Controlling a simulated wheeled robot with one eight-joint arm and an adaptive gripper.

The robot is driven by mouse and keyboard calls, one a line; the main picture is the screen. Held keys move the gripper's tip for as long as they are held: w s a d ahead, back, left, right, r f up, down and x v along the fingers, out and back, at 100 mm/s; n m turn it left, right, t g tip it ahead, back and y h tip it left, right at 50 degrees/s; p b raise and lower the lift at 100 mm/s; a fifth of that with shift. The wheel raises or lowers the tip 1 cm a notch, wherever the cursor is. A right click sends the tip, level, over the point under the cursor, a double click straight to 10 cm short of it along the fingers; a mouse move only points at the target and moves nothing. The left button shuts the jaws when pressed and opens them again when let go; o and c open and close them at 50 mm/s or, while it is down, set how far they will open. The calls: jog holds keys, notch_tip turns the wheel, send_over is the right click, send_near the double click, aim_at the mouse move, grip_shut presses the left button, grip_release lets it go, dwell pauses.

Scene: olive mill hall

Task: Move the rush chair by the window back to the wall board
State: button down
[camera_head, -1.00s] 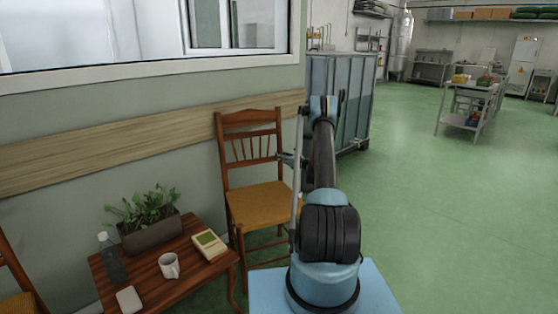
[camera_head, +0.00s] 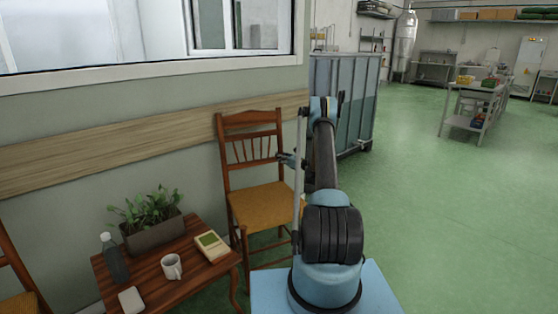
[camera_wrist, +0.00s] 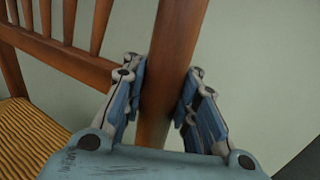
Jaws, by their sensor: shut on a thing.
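The rush chair (camera_head: 262,203) stands upright beneath the window, its wooden back close to the wall board (camera_head: 180,143). Whether the back touches the board cannot be told. My gripper (camera_head: 288,158) is at the right post of the chair's back. In the wrist view my gripper (camera_wrist: 160,100) has a finger on each side of the wooden back post (camera_wrist: 172,60) and is shut on it. The woven seat (camera_wrist: 25,140) shows at the left of that view. My arm hides part of the chair's right side in the head view.
A small wooden table (camera_head: 190,282) with a plant (camera_head: 150,218), bottle, mug and book stands just left of the chair. Another chair (camera_head: 15,275) is at the far left edge. A large glazed container (camera_head: 343,100) stands behind my arm.

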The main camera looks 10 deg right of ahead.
jog(key=shift+w+a, duration=0.4)
jog(key=shift+a, duration=0.2)
jog(key=c, duration=1.2)
grip_release()
jog(key=shift+d, duration=0.1)
jog(key=v, duration=1.2)
